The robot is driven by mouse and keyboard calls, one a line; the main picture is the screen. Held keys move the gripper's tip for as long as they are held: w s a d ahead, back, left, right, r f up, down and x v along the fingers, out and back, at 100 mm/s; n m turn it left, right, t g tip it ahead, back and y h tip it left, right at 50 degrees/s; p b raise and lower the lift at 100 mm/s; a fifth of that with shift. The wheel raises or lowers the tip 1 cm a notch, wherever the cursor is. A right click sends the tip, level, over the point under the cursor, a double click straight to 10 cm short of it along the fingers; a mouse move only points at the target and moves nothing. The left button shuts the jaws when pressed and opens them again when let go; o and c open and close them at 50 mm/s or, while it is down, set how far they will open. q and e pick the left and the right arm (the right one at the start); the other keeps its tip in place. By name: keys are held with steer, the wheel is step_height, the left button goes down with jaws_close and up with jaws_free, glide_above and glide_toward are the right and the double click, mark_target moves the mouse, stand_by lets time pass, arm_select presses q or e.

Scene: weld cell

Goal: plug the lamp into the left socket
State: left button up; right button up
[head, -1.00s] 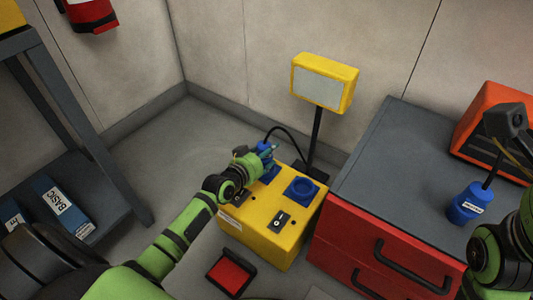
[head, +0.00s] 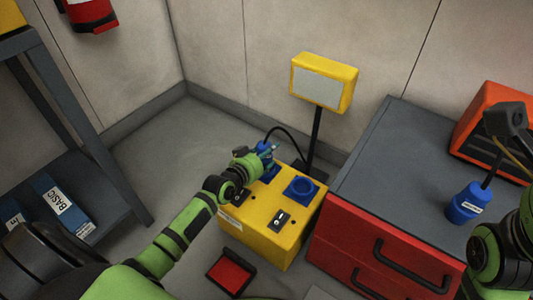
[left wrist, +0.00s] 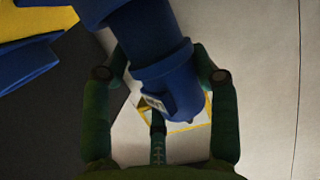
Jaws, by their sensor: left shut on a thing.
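The lamp (head: 322,85) is a yellow floodlight on a black post behind the yellow socket box (head: 255,220). A black cable arches from near its post to a blue plug. My left gripper (head: 265,152) is shut on that blue plug (left wrist: 160,60), at the left socket (head: 270,176) on the box's back left. The gripper hides much of this socket; I cannot tell whether the plug is fully seated. The right socket (head: 301,188) is blue and shows clear of the gripper. My right arm shows at the right edge; its gripper is out of view.
A red drawer cabinet (head: 375,150) with a grey top stands right of the box. On it are another blue plug (head: 467,204) and an orange machine (head: 490,122). A grey shelf (head: 125,195) stands left. A red pedal (head: 231,273) lies in front of the box.

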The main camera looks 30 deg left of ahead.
arm_select(q)
steer(key=shift+f+b, duration=0.5)
steer(key=shift+f, duration=0.2)
steer(key=shift+r, duration=0.25)
steer(key=shift+r+p, duration=0.65)
steer(key=shift+p, duration=0.3)
stand_by(0.3)
steer(key=shift+f+b, duration=0.5)
steer(key=shift+f, duration=0.4)
stand_by(0.4)
steer(key=o, duration=1)
steer(key=shift+o, duration=0.2)
